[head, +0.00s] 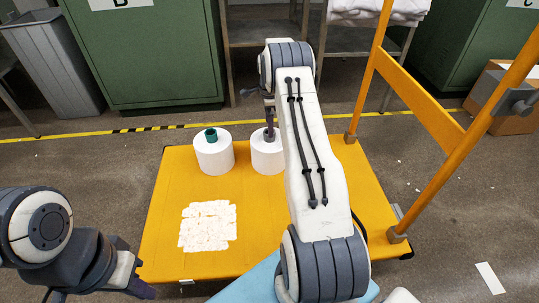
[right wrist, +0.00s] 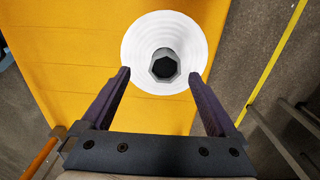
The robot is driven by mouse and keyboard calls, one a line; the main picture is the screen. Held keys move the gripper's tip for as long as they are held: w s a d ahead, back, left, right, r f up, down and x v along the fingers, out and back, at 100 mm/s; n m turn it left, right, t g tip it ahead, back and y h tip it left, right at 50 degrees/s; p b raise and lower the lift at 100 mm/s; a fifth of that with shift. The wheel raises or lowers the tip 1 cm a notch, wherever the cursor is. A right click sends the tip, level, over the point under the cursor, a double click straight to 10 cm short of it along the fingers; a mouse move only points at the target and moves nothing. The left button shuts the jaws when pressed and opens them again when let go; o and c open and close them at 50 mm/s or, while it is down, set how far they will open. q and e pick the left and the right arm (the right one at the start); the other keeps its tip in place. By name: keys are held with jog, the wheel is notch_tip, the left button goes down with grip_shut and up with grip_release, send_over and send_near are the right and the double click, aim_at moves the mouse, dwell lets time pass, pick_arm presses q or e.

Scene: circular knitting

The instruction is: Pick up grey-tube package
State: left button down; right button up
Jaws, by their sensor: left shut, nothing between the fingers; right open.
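The grey-tube package (head: 262,160) is a white cylinder standing upright on the yellow cart deck, right of another package. In the right wrist view, the package (right wrist: 140,45) shows from above as a white disc with a grey tube (right wrist: 164,64) with a dark hollow near its middle. My right gripper (right wrist: 160,74) is open, with its fingertips near the disc's lower edge, one each side of the tube; I cannot tell whether they touch. My left gripper (head: 142,291) is shut and empty at the lower left.
A white package with a green tube (head: 213,155) stands just left. A pale patch (head: 208,226) marks the front of the yellow deck (head: 170,200). An orange-yellow frame (head: 420,100) rises at the cart's right. Green cabinets (head: 145,55) stand behind.

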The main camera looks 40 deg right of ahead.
aim_at(269, 148)
jog(key=f+b, duration=0.2)
jog(key=f, duration=0.1)
jog(key=f+b, duration=0.2)
jog(key=shift+w+d+f, duration=0.15)
jog(key=shift+w+d, duration=0.05)
jog(key=shift+w, duration=0.1)
jog(key=shift+r, duration=0.2)
grip_shut()
